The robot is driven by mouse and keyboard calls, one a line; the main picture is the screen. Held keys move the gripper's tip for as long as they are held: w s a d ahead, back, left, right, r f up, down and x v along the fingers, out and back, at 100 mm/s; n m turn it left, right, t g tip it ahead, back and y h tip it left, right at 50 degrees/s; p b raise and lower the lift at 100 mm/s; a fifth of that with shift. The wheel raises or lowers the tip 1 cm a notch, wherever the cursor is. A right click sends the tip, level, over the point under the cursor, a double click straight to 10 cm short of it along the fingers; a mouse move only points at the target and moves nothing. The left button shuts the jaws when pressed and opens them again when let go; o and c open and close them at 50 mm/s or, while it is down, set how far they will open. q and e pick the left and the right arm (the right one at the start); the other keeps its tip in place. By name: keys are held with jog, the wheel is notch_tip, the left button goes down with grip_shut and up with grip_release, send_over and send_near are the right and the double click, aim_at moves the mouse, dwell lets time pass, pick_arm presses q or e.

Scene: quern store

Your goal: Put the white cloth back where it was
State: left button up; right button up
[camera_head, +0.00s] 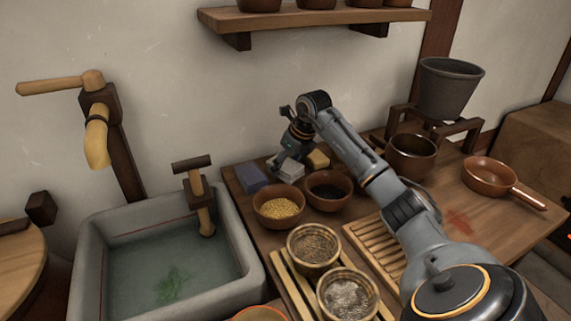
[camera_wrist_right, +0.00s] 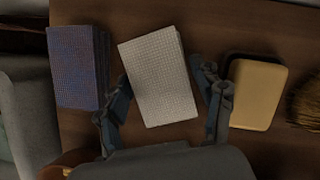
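The white cloth (camera_head: 291,170) is a folded, grid-textured pad lying on the wooden counter near the wall. In the right wrist view the cloth (camera_wrist_right: 160,80) lies slightly turned between the two fingers. My right gripper (camera_head: 286,157) reaches down over it from above, and in the wrist view its fingers (camera_wrist_right: 161,82) are spread, one on each side. A narrow gap seems to show beside each finger, so the gripper looks open; whether a finger touches the cloth is hard to tell. My left gripper is not in view.
A folded blue cloth (camera_wrist_right: 77,68) lies left of the white one and a yellow block (camera_wrist_right: 257,94) right, both close. Bowls of yellow grains (camera_head: 279,207) and dark grains (camera_head: 328,190) stand in front. The stone sink (camera_head: 88,265) is left; a shelf (camera_head: 315,17) hangs above.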

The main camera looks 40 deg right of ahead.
jog(key=shift+o, duration=0.4)
jog(key=shift+r, duration=0.15)
jog(key=p+v, duration=0.1)
jog(key=v, duration=0.9)
jog(key=shift+s+d+r, duration=0.1)
jog(key=shift+r, duration=0.2)
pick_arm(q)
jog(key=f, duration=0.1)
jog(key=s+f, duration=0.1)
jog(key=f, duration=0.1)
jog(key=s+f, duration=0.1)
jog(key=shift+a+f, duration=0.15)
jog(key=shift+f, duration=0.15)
pick_arm(e)
jog(key=shift+s+r, duration=0.3)
jog(key=shift+r, duration=0.35)
